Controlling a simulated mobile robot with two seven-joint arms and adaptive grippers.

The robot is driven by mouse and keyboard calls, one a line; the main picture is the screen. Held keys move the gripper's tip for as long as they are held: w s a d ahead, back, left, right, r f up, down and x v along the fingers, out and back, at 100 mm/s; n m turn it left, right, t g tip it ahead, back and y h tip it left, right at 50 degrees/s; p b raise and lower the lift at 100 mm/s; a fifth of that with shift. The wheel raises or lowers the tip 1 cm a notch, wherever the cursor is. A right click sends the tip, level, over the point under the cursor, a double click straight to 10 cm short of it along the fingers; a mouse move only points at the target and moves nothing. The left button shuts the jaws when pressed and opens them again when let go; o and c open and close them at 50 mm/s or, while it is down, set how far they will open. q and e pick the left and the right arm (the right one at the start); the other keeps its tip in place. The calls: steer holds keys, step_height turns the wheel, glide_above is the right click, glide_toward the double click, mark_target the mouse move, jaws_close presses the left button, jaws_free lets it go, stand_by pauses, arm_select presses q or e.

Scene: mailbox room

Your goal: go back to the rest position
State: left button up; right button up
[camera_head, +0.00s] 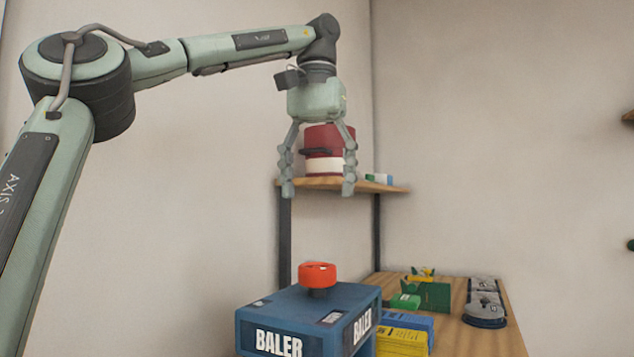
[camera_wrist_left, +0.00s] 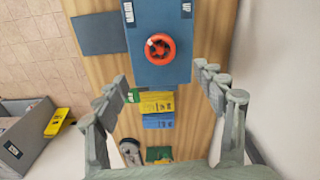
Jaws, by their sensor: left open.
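My left gripper (camera_head: 319,188) is open and empty, pointing down in front of the wooden shelf in the head view. Its two fingers (camera_wrist_left: 165,98) stand apart in the left wrist view, above the table. Below it is the blue baler (camera_head: 300,325) with a red knob (camera_head: 317,275) on top. The baler (camera_wrist_left: 157,68) and its red knob (camera_wrist_left: 160,48) also show in the left wrist view. The gripper is well above the knob and apart from it. My right gripper is not in view.
A red and white container (camera_head: 324,165) stands on the shelf (camera_head: 386,187) behind the gripper. The wooden table (camera_head: 470,340) holds yellow and blue bundles (camera_head: 402,340), a green box (camera_head: 433,296) and grey items (camera_head: 485,308). A grey bin (camera_wrist_left: 30,138) stands at left in the wrist view.

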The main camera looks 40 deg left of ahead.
mark_target(317, 265)
arm_select(q)
steer(key=shift+f, duration=0.1)
stand_by(0.6)
step_height(317, 265, down, 12)
steer(key=shift+r, duration=0.15)
stand_by(0.5)
